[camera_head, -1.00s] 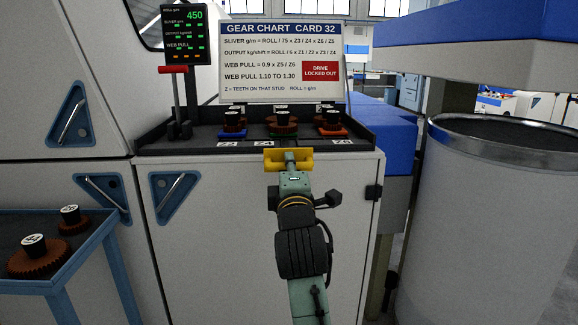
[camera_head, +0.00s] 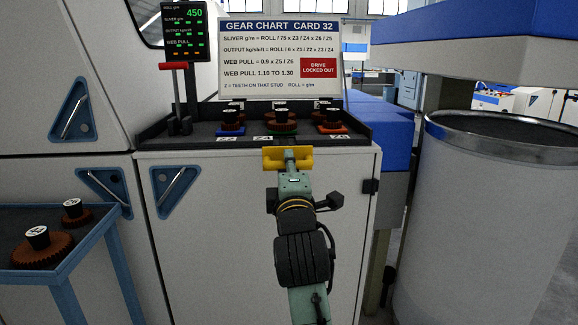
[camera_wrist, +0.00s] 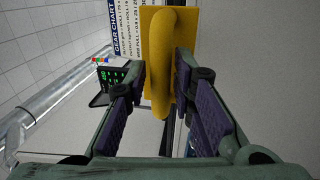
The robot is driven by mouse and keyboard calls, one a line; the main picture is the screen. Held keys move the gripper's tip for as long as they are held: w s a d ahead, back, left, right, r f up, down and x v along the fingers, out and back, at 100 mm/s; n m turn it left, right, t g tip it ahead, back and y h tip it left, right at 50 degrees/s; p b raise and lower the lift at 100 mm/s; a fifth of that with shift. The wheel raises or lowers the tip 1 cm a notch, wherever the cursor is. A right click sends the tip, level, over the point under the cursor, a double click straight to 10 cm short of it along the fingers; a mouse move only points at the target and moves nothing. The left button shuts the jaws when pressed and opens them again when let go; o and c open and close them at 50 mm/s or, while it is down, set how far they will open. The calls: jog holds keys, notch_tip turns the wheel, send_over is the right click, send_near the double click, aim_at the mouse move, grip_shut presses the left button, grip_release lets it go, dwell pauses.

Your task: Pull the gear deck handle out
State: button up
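The yellow gear deck handle (camera_head: 273,159) is on the front of the gear deck (camera_head: 180,147), at the top of the pale cabinet. My gripper (camera_head: 289,160) reaches it from the front. The exact contact on the bar's far side is hidden. The deck carries several dark gears (camera_head: 282,121) on coloured bases behind number labels.
A gear chart sign (camera_head: 280,60) and a display (camera_head: 185,32) stand behind the deck, with a red-topped lever (camera_head: 173,67) at left. A blue table (camera_head: 105,228) with two gears is at left. A large grey can (camera_head: 480,220) stands at right.

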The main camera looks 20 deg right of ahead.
jog(key=v, duration=0.7)
dwell(0.3)
